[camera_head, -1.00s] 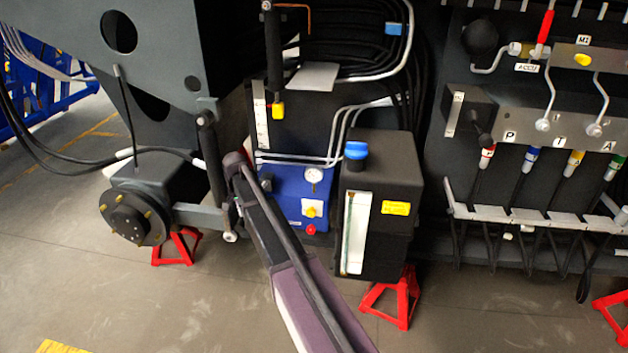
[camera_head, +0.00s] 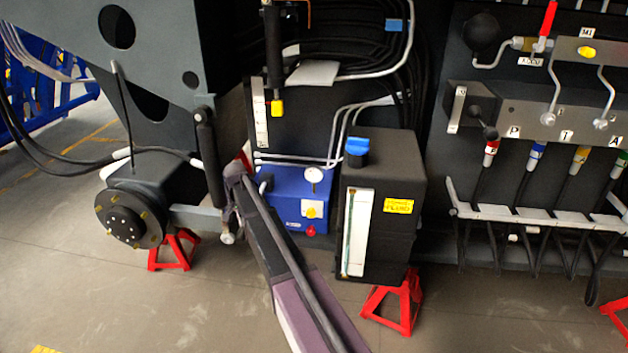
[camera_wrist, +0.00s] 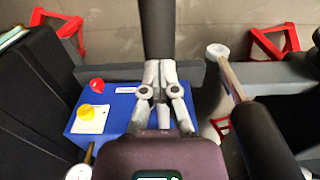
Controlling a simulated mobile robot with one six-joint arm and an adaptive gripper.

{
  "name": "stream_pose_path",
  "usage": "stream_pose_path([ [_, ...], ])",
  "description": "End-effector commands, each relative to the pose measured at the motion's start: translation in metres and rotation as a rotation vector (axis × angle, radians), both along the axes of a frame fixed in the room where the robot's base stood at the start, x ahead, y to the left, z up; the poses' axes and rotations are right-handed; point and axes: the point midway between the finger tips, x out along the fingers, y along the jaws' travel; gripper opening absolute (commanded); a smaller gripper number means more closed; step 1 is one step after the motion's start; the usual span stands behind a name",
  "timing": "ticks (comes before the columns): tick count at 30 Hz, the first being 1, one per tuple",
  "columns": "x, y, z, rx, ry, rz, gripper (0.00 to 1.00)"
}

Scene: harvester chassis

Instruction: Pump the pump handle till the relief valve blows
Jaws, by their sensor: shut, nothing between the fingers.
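The blue pump unit (camera_head: 290,188) stands low in the middle of the head view, with a round gauge (camera_head: 314,175), a yellow knob (camera_head: 311,212) and a red knob (camera_head: 311,230). I cannot make out the relief valve.
A black tank (camera_head: 390,220) with a blue cap (camera_head: 357,150) stands right of the pump. A dark cylinder (camera_head: 209,155) stands close on its left. Red stands (camera_head: 395,303) support the chassis. A valve panel with hoses (camera_head: 545,120) is at right.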

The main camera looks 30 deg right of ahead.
Motion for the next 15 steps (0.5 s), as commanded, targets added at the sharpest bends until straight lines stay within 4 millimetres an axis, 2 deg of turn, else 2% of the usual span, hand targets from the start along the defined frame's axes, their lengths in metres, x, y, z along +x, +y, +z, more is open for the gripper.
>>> stream_pose_path([
  [1, 0.004, -0.003, -0.006, -0.006, -0.007, -0.002, 0.00],
  [15, 0.006, -0.004, -0.031, -0.006, -0.007, -0.003, 0.00],
])
